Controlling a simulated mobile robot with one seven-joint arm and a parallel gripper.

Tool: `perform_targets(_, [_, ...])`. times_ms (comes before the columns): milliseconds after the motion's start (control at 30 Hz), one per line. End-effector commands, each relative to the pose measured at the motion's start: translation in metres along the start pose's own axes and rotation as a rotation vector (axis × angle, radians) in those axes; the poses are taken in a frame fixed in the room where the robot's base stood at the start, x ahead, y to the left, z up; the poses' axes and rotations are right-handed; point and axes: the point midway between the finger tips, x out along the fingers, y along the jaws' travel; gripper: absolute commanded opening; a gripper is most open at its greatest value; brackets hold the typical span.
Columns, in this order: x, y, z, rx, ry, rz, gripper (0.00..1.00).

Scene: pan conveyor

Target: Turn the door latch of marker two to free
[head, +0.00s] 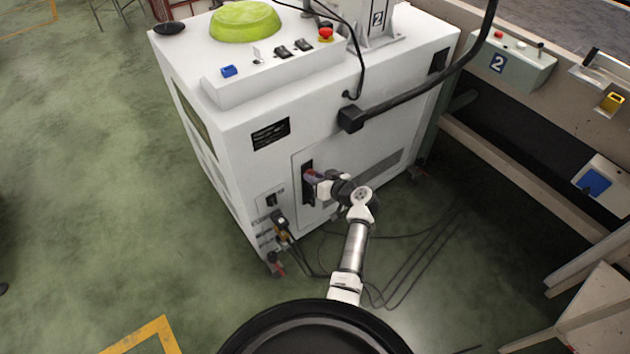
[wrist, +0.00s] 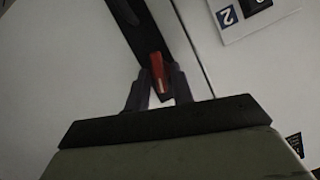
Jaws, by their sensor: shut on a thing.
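The white machine labelled 2 (head: 225,125) stands in the middle of the head view, with a door panel on its front. A dark latch plate (head: 307,170) is set upright at the left edge of that door; it also shows as a dark strip in the wrist view (wrist: 125,18). A red latch handle (wrist: 157,72) sits on the strip. My gripper (head: 316,178) is at the latch, its two dark fingers on either side of the red handle in the wrist view (wrist: 158,95), shut on it. The fingers hide the handle's lower part.
Cables (head: 405,265) lie on the green floor right of my arm. Plugs (head: 282,230) hang at the machine's lower left corner. A thick black cable (head: 430,100) runs from the machine's front. A conveyor frame (head: 500,165) stands at the right.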

Motion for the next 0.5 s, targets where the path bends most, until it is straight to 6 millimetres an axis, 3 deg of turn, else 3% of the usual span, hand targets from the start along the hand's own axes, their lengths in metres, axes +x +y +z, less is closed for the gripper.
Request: perform_targets(500, [0.0022, 0.0064, 0.0027, 0.451, 0.002, -0.189, 0.01])
